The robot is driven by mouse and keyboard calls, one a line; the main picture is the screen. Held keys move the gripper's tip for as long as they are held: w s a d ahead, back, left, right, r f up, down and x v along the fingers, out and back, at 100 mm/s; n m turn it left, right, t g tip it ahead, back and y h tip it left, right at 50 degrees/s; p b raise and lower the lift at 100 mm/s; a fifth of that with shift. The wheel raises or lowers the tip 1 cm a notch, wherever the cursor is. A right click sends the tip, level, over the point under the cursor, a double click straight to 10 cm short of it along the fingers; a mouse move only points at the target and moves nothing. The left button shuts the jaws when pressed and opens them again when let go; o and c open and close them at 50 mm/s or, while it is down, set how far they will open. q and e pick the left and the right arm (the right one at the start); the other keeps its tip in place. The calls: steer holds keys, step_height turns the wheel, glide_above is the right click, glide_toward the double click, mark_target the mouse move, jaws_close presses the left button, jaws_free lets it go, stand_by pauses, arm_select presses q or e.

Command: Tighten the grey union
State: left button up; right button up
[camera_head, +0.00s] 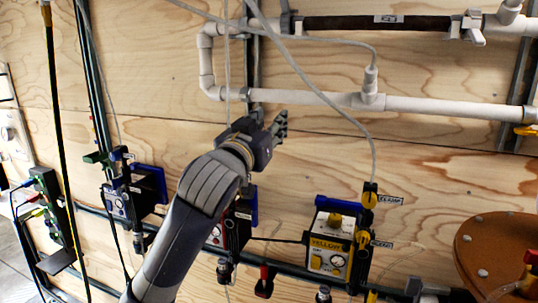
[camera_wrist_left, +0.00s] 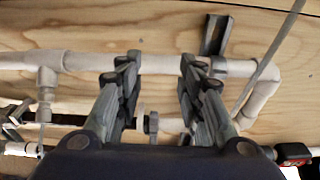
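The grey union (camera_head: 287,22) sits on the upper white pipe in the head view, at the left end of the dark filter tube (camera_head: 378,23). In the left wrist view, which appears upside down, a grey ring that looks like this union (camera_wrist_left: 152,122) shows between the fingers, beyond them. My left gripper (camera_head: 280,125) is below the union and below the lower white pipe in the head view. In the left wrist view its two fingers (camera_wrist_left: 158,68) are spread apart with nothing between the tips, overlapping the lower white pipe (camera_wrist_left: 90,62). My right gripper is not in view.
A thin pale hose runs from a tee (camera_head: 369,97) across the wall. Black boxes, including a yellow-faced one (camera_head: 329,246), hang along a lower rail. A brown round tank (camera_head: 495,250) stands at lower right. The plywood right of my gripper is mostly bare.

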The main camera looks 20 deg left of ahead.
arm_select(q)
step_height(320, 180, down, 7)
steer(key=w+g, duration=0.1)
steer(key=shift+w+a+f+g, duration=0.15)
steer(key=shift+w+f+g, duration=0.05)
steer(key=shift+w+g, duration=0.1)
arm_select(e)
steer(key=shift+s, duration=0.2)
